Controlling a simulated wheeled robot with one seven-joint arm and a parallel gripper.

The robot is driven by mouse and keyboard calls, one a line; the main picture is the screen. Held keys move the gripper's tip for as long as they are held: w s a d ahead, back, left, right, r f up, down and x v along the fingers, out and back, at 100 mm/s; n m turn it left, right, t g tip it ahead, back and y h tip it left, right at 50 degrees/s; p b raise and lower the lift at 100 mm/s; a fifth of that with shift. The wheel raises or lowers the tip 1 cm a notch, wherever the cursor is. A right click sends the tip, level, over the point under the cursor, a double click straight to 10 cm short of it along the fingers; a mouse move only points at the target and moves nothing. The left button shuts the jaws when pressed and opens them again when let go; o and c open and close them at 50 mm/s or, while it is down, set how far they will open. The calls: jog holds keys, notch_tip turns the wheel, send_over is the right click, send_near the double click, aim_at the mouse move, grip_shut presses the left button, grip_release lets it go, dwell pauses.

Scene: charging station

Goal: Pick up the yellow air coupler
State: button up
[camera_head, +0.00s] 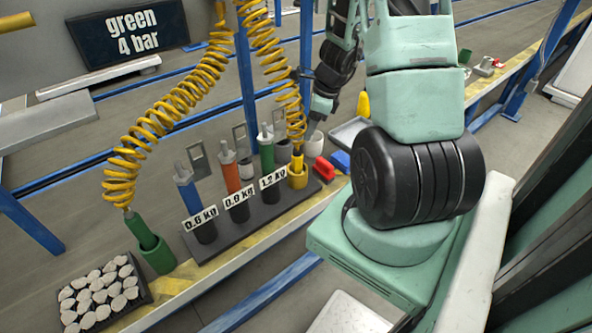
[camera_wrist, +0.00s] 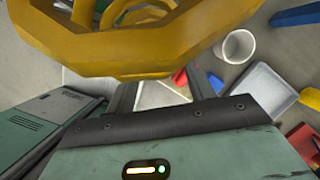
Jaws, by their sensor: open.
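The yellow air coupler (camera_head: 297,160) stands in a yellow holder (camera_head: 298,179) at the right end of the dark rack. A yellow coiled hose (camera_head: 268,48) runs up from it. My gripper (camera_head: 312,130) is above and slightly right of the coupler in the head view, close beside the hose; its fingers are small there. In the wrist view my gripper (camera_wrist: 163,91) has its two fingers apart with nothing held between them. Large yellow coils (camera_wrist: 120,45) fill the top of that view, and I cannot make out the coupler there.
Tools with weight labels (camera_head: 240,207) stand in the rack. A green coupler (camera_head: 139,229) on a second coiled hose (camera_head: 150,130) sits in a green holder (camera_head: 156,256). A white cup (camera_wrist: 239,45), grey tray (camera_wrist: 272,92) and red object (camera_head: 324,168) are nearby.

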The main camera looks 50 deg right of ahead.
aim_at(296, 158)
jog(key=b+x, duration=0.2)
jog(key=x, duration=0.5)
jog(key=shift+f, duration=0.3)
jog(key=x, duration=0.2)
jog(key=b+x, duration=0.2)
jog(key=x, duration=0.1)
jog(key=shift+w+a+f, duration=0.15)
jog(key=shift+a+f, duration=0.1)
jog(key=shift+a, duration=0.05)
jog(key=shift+r, duration=0.1)
grip_shut()
